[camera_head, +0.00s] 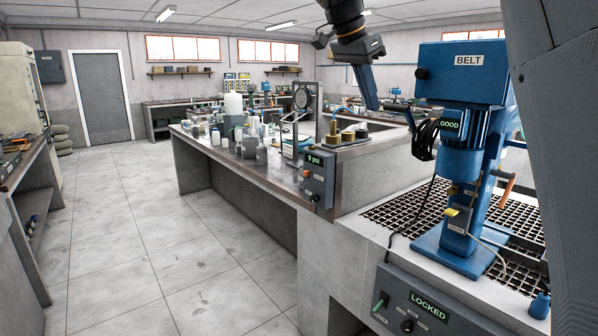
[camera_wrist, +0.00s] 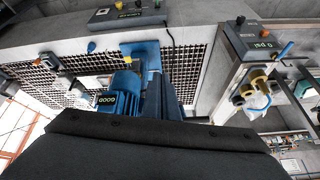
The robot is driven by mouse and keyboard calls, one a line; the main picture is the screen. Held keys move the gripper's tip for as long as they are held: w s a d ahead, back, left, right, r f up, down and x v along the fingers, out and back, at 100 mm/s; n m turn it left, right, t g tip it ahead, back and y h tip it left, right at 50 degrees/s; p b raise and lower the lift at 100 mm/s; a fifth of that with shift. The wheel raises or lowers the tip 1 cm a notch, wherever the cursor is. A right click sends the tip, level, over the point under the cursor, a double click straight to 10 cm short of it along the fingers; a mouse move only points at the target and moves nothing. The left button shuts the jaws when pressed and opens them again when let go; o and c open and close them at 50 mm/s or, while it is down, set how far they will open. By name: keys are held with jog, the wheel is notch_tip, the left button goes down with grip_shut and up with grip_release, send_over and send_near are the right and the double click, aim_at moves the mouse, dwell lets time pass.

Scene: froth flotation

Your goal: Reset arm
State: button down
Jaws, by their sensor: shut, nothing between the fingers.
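My gripper (camera_head: 371,104) hangs from my dark arm at the top middle of the head view, apart from the bench and machine.
A control panel (camera_head: 425,305) reading LOCKED is in front of the machine. A grey box (camera_head: 318,178) reading 0 psi is on the bench end. Bottles crowd the long bench (camera_head: 250,168). A black grating (camera_head: 405,212) lies around the machine base. The tiled floor (camera_head: 150,230) at left is clear.

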jog(key=s+f+n+y, duration=0.1)
jog(key=s+f+n, duration=0.2)
jog(key=f, duration=0.5)
jog(key=s+d+f+n+g+y, duration=0.15)
jog(key=s+f, duration=0.25)
jog(key=f, duration=0.4)
jog(key=s+f+n+t, duration=0.1)
jog(key=s+f+n, duration=0.25)
jog(key=f, duration=0.45)
jog(key=s+f+n+g+y+b, duration=0.1)
jog(key=s+f+n, duration=0.4)
jog(key=s+f, duration=1.1)
jog(key=s+y, duration=0.1)
jog(key=s, duration=0.1)
jog(key=shift+s+d+f+b, duration=0.3)
jog(key=shift+s+d+f, duration=0.05)
jog(key=shift+s+f, duration=0.05)
jog(key=shift+d, duration=0.1)
